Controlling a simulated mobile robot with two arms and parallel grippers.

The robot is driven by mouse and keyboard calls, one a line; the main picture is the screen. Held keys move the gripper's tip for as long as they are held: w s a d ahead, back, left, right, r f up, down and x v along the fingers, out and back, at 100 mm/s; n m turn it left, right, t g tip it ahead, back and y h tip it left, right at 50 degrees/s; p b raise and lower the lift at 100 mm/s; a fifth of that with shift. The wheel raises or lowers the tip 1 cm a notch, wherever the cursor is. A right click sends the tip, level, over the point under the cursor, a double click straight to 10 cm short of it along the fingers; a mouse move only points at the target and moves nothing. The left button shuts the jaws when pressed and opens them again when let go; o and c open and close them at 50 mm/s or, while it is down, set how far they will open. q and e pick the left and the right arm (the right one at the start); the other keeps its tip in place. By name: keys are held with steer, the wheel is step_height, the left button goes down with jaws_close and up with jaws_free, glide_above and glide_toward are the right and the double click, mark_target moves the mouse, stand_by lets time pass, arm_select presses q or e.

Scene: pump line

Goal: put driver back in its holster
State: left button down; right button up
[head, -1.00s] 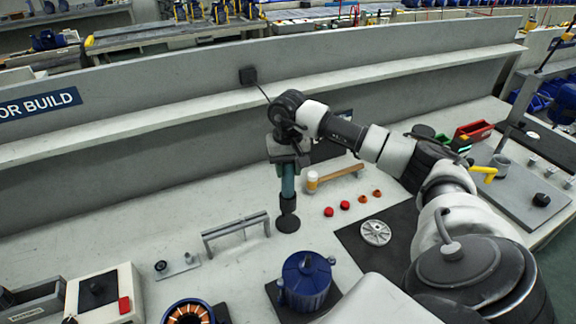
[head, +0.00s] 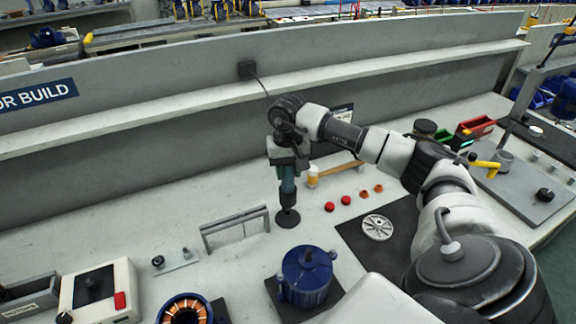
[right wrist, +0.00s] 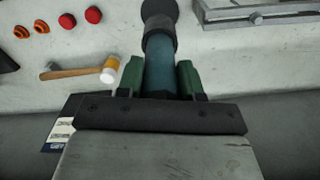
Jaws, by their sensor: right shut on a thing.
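The driver (head: 288,172) has a teal body and a dark lower end. It hangs about upright in my right gripper (head: 288,160), which is shut on it. In the right wrist view the teal driver (right wrist: 159,68) lies between the two green finger pads of the gripper (right wrist: 160,80). A dark round disc (head: 288,219) shows at the bench below the driver; I cannot tell whether it is part of the driver or a separate base, nor whether they touch. I cannot clearly make out the holster. My left gripper is not in view.
A grey metal bracket (head: 233,228) stands just left of the driver. A mallet (head: 313,176), red caps (head: 329,207) and orange parts lie to the right. A blue motor housing (head: 307,273) stands in front. A long ledge (head: 150,110) runs behind.

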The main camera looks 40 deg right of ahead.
steer(key=shift+f+b, duration=0.7)
steer(key=shift+f, duration=0.25)
steer(key=o, duration=1.1)
steer(key=shift+o, duration=0.4)
steer(key=shift+o, duration=0.7)
steer(key=shift+r+p, duration=1.9)
steer(key=shift+r, duration=1.1)
steer(key=shift+r, duration=0.1)
